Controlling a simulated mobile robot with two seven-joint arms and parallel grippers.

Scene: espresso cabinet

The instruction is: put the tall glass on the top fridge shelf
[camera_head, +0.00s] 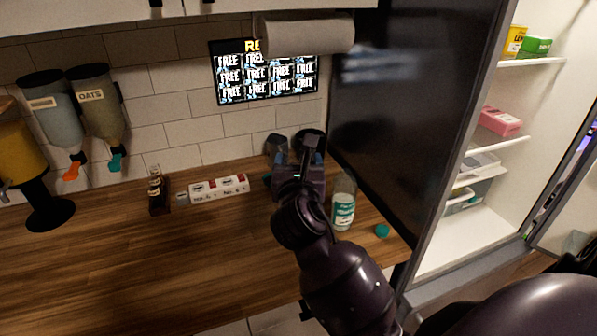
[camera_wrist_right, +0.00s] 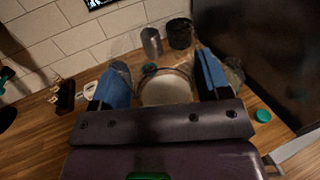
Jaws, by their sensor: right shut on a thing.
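The tall glass (camera_wrist_right: 166,88) is clear and shows in the right wrist view as a round rim and see-through wall between two blue finger pads. My right gripper (camera_wrist_right: 163,72) is shut on it. In the head view my right gripper (camera_head: 297,170) is over the back of the wooden counter, and its own wrist mostly hides the glass. I cannot tell whether the glass touches the counter. The fridge (camera_head: 475,235) stands open at the right, and its top visible shelf (camera_head: 540,62) holds a yellow box and a green box. My left gripper is not in view.
A clear bottle (camera_head: 343,212) with a teal label stands right beside my right gripper. A teal cap (camera_head: 382,231) lies near the counter edge. A tall dark panel (camera_head: 400,110) stands between counter and fridge interior. The front left counter (camera_head: 150,270) is clear.

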